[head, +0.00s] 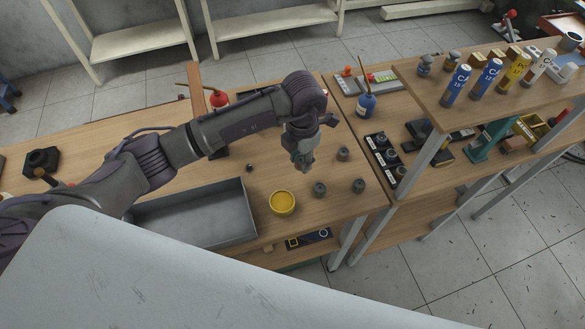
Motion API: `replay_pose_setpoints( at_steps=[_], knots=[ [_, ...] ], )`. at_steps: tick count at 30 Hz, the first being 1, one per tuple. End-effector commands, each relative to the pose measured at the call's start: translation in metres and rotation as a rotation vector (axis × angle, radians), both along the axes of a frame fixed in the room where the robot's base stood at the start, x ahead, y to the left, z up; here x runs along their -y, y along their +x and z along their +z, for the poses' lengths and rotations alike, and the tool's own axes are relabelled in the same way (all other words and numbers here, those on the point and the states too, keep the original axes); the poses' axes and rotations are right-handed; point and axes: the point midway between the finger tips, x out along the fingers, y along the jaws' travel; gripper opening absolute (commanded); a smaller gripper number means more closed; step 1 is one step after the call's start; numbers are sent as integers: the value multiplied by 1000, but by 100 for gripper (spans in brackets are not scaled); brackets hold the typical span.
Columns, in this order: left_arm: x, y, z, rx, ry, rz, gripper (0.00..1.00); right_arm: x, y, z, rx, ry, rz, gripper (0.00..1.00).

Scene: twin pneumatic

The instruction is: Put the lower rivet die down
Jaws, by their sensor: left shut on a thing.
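My left gripper (302,164) points down above the right part of the wooden workbench (330,206). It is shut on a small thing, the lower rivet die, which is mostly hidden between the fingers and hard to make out. Whether it touches the bench top cannot be told. Small grey cylindrical pieces stand close by on the bench: one right of the gripper (343,154), one in front of it (319,188) and one toward the right edge (359,186). My right gripper is not in view.
A yellow bowl (281,203) and a grey metal tray (253,232) stand near the front edge. A small dark piece (249,167) lies behind the tray. A red oil can (218,99) is at the back. A blue bottle (366,104) and black holders (383,157) are on the right bench.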

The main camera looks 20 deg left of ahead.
Motion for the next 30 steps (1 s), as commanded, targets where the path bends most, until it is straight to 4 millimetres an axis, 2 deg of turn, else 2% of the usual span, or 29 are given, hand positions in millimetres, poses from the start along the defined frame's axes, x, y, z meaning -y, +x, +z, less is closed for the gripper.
replay_pose_setpoints(
  at_steps=[1, 3, 9, 13, 19, 30],
  knots=[
    [-10, 6, -13, 0, 0, 4, 0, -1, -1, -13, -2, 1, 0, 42],
    [-21, 13, -19, 1, 1, 3, 0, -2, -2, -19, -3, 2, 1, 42],
    [-36, 23, -27, 1, -1, -2, 0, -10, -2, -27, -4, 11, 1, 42],
    [-37, 23, -37, -1, -2, -3, 0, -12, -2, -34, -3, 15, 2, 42],
    [-37, 23, -67, 0, -2, -3, 0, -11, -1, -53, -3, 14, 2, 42],
    [-37, 23, -69, 1, -1, -3, 0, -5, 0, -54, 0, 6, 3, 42]
  ],
)
